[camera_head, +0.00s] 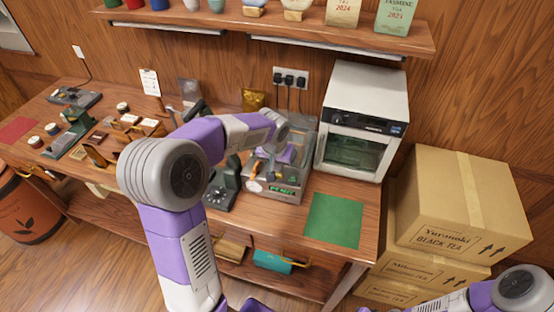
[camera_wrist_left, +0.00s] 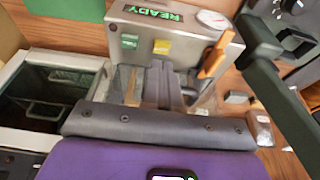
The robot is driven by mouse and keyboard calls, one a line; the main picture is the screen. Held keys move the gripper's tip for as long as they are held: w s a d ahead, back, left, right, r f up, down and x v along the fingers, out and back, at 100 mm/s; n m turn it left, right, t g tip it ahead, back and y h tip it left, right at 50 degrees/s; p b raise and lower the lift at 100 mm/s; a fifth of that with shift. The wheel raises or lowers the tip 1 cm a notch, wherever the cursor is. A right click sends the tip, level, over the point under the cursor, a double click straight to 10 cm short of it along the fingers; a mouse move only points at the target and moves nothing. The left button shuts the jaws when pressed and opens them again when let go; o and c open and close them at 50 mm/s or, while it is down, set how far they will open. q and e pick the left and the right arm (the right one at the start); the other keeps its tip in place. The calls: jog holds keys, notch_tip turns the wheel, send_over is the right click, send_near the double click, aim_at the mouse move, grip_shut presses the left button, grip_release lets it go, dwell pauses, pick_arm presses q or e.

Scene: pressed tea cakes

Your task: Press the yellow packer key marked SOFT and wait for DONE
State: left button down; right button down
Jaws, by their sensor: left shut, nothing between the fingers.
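The packer (camera_head: 289,194) is a grey metal machine near the front of the bench. Its lit display (camera_wrist_left: 152,13) reads READY in green. Below the display in the left wrist view are a green key (camera_wrist_left: 130,41) and a yellow key (camera_wrist_left: 162,47); their lettering is too small to read. My left gripper (camera_wrist_left: 161,66) is shut and empty, with its fingertips just short of the yellow key in that view. I cannot tell whether they touch it. In the head view my wrist hides part of the packer. My right gripper is out of view.
An orange handle (camera_wrist_left: 216,56) and a round gauge (camera_wrist_left: 213,19) are beside the keys. A black lever machine (camera_head: 222,188) stands left of the packer. A white oven (camera_head: 365,120) and a green mat (camera_head: 334,220) are to its right. Cartons (camera_head: 460,200) stand beyond the bench.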

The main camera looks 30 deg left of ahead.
aim_at(280, 173)
pick_arm(q)
jog(key=shift+x, duration=2.2)
